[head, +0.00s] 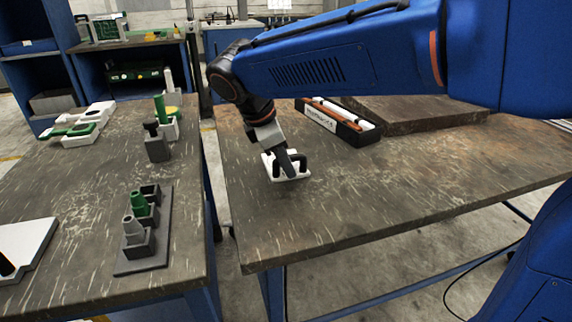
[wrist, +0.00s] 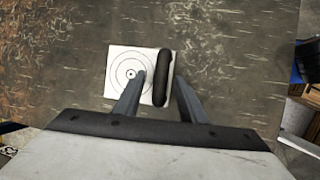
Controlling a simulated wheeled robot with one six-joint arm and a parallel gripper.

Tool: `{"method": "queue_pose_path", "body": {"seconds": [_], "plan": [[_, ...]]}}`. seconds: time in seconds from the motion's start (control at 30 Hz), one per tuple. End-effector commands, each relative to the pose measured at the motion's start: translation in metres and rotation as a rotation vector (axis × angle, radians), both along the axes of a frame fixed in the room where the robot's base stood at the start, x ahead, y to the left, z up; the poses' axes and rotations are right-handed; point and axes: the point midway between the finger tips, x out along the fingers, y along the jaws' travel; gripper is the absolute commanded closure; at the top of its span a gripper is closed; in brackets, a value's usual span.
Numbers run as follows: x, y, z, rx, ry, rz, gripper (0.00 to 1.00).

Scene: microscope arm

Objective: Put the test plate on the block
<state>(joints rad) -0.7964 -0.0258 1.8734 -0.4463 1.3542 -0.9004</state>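The test plate is a white square (wrist: 117,71) with printed rings and a black bar handle (wrist: 162,82) along its right side in the wrist view. It lies on the right-hand table; in the head view its white edge (head: 271,170) shows beneath my gripper (head: 283,162). In the wrist view my gripper (wrist: 160,76) is open, with one finger on each side of the handle and a gap to it. The fingers cover part of the plate. I cannot tell which piece is the block; a small dark block-shaped piece (head: 158,149) stands on the left table.
A black case with a white label (head: 325,120) lies behind the plate on the right table (head: 400,185). The left table (head: 85,190) holds a dark base with green and grey pieces (head: 140,262), and a white board (head: 22,245). A gap separates the tables.

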Motion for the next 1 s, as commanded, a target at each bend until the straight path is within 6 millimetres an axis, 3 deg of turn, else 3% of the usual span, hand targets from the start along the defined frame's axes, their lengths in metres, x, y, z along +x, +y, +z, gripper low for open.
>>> {"method": "queue_pose_path", "body": {"seconds": [0.1, 0.23, 0.27, 0.67, 1.0], "plan": [[0.0, 0.0, 0.0, 0.0, 0.0, 0.0, 0.65], [0.0, 0.0, 0.0, 0.0, 0.0, 0.0, 0.96], [0.0, 0.0, 0.0, 0.0, 0.0, 0.0, 1.0], [0.0, 0.0, 0.007, 0.002, -0.002, 0.0, 1.0], [0.001, 0.001, 0.062, 0.002, -0.003, 0.0, 1.0]]}}
